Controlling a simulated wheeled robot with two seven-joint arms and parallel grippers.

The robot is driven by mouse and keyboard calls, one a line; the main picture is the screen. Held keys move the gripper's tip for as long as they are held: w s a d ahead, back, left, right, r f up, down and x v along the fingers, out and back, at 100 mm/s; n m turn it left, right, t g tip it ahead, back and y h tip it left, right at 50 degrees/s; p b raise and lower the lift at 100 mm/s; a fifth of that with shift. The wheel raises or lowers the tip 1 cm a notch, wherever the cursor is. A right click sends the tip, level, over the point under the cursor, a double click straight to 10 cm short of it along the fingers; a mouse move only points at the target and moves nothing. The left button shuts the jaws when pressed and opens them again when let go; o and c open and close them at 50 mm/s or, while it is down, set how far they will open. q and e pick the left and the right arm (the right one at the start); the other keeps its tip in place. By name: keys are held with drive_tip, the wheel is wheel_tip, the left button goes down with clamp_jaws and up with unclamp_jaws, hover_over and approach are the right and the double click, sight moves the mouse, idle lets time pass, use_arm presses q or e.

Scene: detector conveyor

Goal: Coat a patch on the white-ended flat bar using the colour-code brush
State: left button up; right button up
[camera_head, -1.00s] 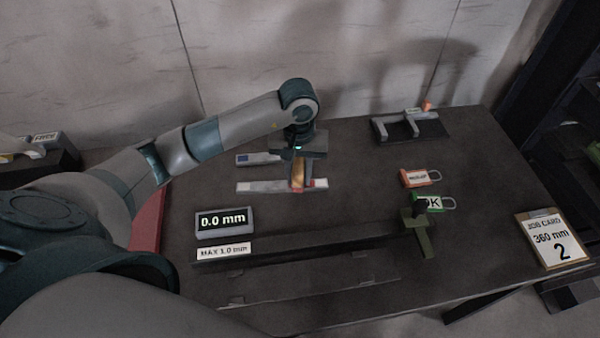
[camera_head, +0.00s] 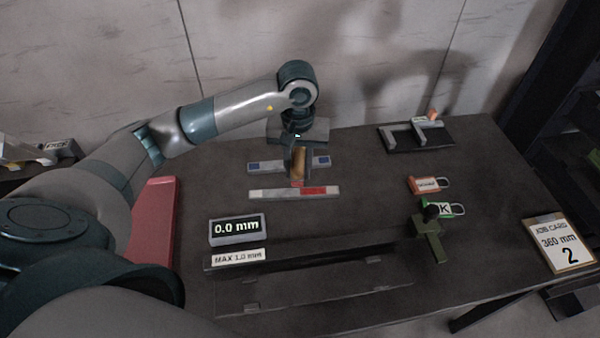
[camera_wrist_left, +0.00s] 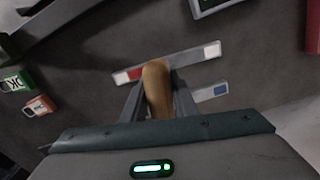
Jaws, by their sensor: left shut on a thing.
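The white-ended flat bar (camera_head: 272,194) lies on the table, its white end at the left in the head view and a red patch (camera_head: 315,190) toward its right end. In the left wrist view the bar (camera_wrist_left: 185,57) lies just beyond the fingers. My left gripper (camera_head: 299,165) is shut on the brush (camera_head: 300,160), whose tan handle (camera_wrist_left: 157,88) points up between the fingers. Its red tip (camera_head: 297,184) is at the bar's far edge; I cannot tell whether it touches. A blue-marked bar (camera_head: 254,167) lies behind, partly hidden by the gripper. My right gripper is out of view.
A 0.0 mm display (camera_head: 238,229) and MAX 1.0 mm label (camera_head: 239,257) stand front left. Orange (camera_head: 427,185) and green OK (camera_head: 449,209) tags, a dark green fixture (camera_head: 431,238) and a job card (camera_head: 559,243) are right. A dark rack (camera_head: 440,136) stands behind.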

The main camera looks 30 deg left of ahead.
use_arm(q)
drive_tip(key=shift+r, duration=0.85)
drive_tip(key=shift+d+r, duration=0.1)
drive_tip(key=shift+r, duration=0.05)
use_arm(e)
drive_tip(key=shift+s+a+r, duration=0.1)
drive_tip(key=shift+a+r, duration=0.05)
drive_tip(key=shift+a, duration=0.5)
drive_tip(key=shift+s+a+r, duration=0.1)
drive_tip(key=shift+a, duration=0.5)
